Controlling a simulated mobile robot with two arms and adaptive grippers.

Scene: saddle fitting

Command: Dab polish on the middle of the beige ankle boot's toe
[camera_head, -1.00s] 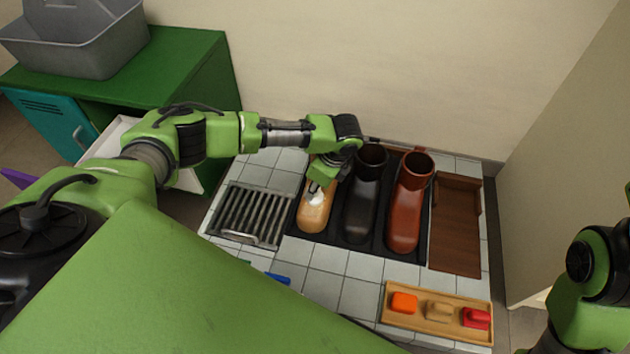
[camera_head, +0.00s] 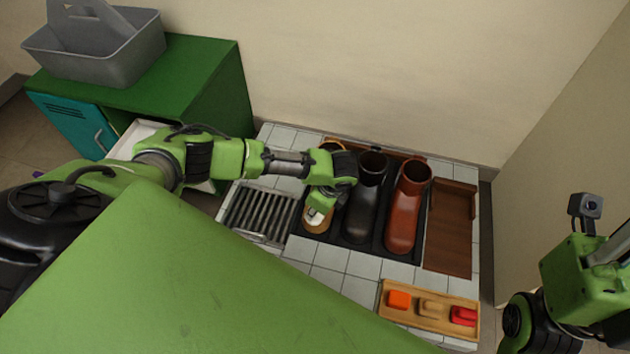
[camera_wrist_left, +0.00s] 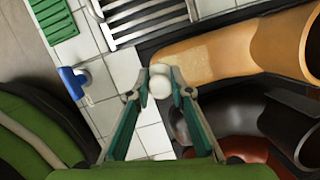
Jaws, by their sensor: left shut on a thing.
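The beige ankle boot (camera_head: 317,229) lies on the black mat, its toe toward me and its middle hidden by my left arm in the head view. In the left wrist view the boot (camera_wrist_left: 220,57) shows its toe at the left and its open shaft at the right. My left gripper (camera_head: 319,212) is over the toe end. In the left wrist view my left gripper (camera_wrist_left: 160,92) is shut on a round white dauber (camera_wrist_left: 160,86), seen just beside the toe's tip. I cannot tell whether the dauber touches the boot. My right gripper is not in view; only its arm shows.
A black boot (camera_head: 362,207) and a red-brown boot (camera_head: 405,215) stand right of the beige one. A slatted metal rack (camera_head: 258,212) is at the left. A wooden tray (camera_head: 388,315) with coloured blocks is in front. A blue object (camera_wrist_left: 73,82) lies on the tiles.

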